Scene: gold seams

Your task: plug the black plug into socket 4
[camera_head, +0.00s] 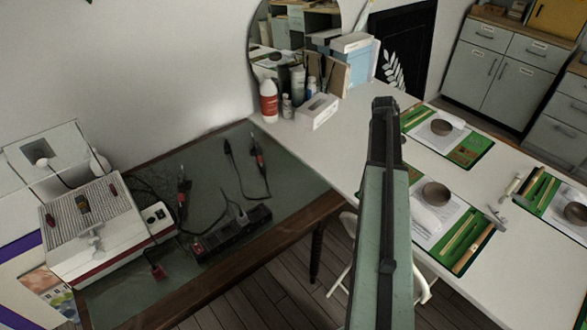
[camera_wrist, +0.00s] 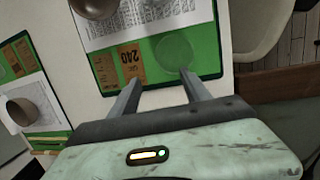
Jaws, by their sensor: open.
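A black power strip (camera_head: 224,238) with a red switch at its left end lies on the green-grey bench top, left of centre in the head view. Its socket numbers are too small to read. A greyish plug (camera_head: 241,217) with a cord stands at its upper edge. A small black piece on a cord (camera_head: 228,148) lies farther back on the bench and may be the black plug; I cannot tell for sure. My gripper (camera_wrist: 157,88) is open and empty in the wrist view, above a green mat on the white table, well right of the strip.
Red-tipped hand tools (camera_head: 182,190) and loose cords lie around the strip. A white-and-grey machine (camera_head: 95,225) stands at the left. Bottles (camera_head: 269,102) and a white box (camera_head: 318,112) stand at the back. Green mats (camera_head: 468,150) with papers and bowls cover the right table.

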